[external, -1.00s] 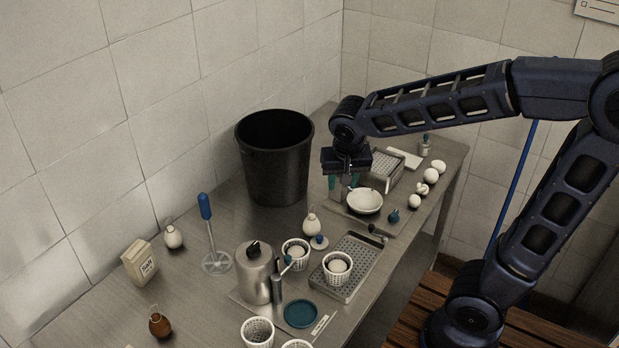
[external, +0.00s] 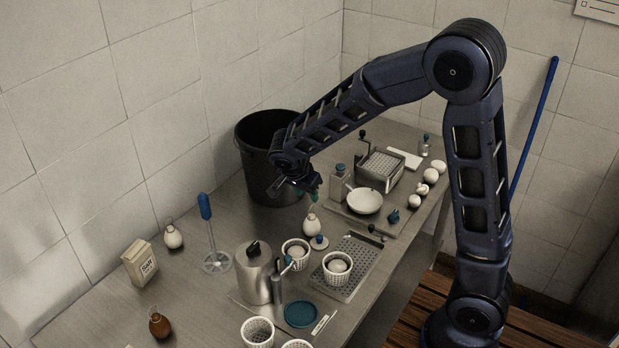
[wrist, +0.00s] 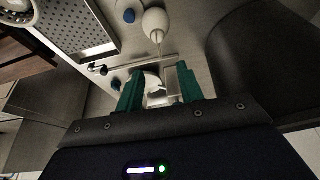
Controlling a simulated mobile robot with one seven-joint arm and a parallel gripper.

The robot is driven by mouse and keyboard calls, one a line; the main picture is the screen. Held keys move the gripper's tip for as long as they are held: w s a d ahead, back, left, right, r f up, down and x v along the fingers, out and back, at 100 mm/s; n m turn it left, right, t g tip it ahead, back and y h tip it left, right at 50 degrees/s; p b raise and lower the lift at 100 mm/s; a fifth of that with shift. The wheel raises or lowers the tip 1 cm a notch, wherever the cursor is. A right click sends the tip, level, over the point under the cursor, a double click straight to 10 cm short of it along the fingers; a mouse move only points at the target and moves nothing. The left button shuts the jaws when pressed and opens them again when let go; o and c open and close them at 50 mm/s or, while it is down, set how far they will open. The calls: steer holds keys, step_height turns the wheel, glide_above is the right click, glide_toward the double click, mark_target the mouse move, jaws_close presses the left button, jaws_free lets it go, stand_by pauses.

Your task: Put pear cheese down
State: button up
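A pale pear-shaped cheese (external: 312,226) stands upright on the steel table beside a white basket. It also shows near the top of the wrist view (wrist: 156,21), with a thin string at its neck. My gripper (external: 314,193) is just above this cheese in the external view, partly hidden by my own wrist. In the wrist view its two teal fingers (wrist: 160,90) are apart, and the cheese lies beyond them, not between them. Another pale pear cheese (external: 173,237) stands at the left, and a brown one (external: 160,326) at the front left.
A tall black bin (external: 262,150) stands close behind my gripper. A metal bottle (external: 340,184), white bowl (external: 365,201) and grater (external: 380,167) are to the right. White baskets (external: 295,252), a perforated tray (external: 356,262) and a steel can (external: 255,273) stand in front.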

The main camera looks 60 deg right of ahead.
mark_target(312, 206)
steer(key=x, duration=0.9)
steer(key=shift+d+f, duration=0.1)
steer(key=shift+f, duration=0.3)
steer(key=shift+c, duration=0.3)
jaws_close()
